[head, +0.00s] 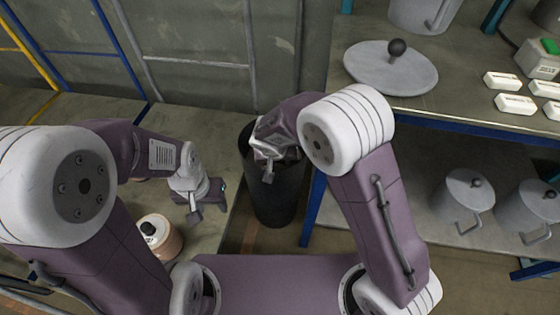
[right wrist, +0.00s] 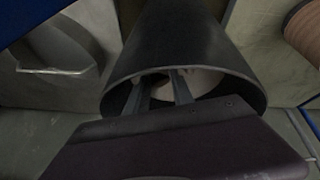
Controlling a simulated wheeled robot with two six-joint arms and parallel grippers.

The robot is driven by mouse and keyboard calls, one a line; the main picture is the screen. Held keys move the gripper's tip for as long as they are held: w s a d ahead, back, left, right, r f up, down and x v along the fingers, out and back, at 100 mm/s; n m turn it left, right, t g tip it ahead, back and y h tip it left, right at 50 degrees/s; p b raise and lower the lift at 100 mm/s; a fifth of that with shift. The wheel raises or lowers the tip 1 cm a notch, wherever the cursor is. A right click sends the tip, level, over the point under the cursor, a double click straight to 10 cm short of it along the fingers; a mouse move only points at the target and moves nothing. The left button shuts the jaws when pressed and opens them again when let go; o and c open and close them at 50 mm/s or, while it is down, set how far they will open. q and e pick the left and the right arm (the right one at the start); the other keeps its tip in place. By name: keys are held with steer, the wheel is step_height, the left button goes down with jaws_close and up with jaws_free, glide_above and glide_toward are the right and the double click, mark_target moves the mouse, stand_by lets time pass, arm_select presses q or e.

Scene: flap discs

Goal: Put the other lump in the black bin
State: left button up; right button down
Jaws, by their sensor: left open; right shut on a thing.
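The black bin (head: 272,205) stands upright on the floor in the middle of the head view. Its dark wall and rim (right wrist: 185,42) fill the middle of the right wrist view. My right gripper (head: 268,170) is over the bin's mouth and is shut on a lump. In the right wrist view the gripper's fingers (right wrist: 160,88) reach in at the bin's opening. A pale rounded surface (right wrist: 204,80) shows beside them, partly hidden by the fingers and rim; I cannot tell whether it is the held lump. My left gripper (head: 194,207) is open and empty, left of the bin.
A tan drum with a black knob (head: 160,238) stands near my left gripper. A workbench (head: 440,108) on the right holds a grey lid (head: 385,72) and several small white boxes (head: 514,105). Lidded grey pots (head: 462,202) stand on its lower shelf, right of my right arm.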

steer(key=shift+f+b, duration=0.6)
steer(key=shift+b, duration=0.1)
steer(key=shift+f, duration=0.1)
steer(key=c, duration=1.1)
jaws_free()
step_height(320, 180, up, 3)
steer(key=p, duration=0.2)
steer(key=shift+s+a+p, duration=0.1)
steer(key=shift+s+p, duration=0.05)
steer(key=shift+p, duration=0.15)
steer(key=p+v, duration=0.4)
steer(key=v, duration=0.6)
steer(key=shift+s, duration=0.25)
